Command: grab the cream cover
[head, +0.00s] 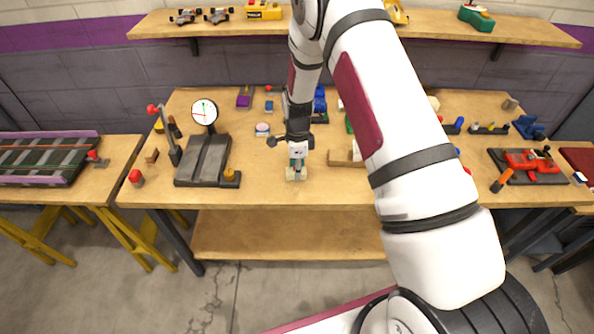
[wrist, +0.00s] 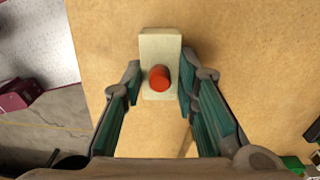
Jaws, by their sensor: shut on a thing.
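The cream cover (wrist: 160,47) is a small pale block with a red round knob (wrist: 159,78) on it. In the wrist view it lies between the two fingertips of my gripper (wrist: 161,82), which is shut on it from left and right. In the head view the cream cover (head: 296,174) shows just below my gripper (head: 298,160), near the front edge of the wooden table. I cannot tell whether it still touches the table. The fingers hide part of it in the head view.
A dial gauge (head: 204,111) on a dark stand (head: 203,160) is left of my gripper. A wooden piece (head: 347,158) stands close to the right, partly behind my arm. A red tool on a dark plate (head: 530,163) lies far right. Bare tabletop (head: 262,180) lies left of the cover.

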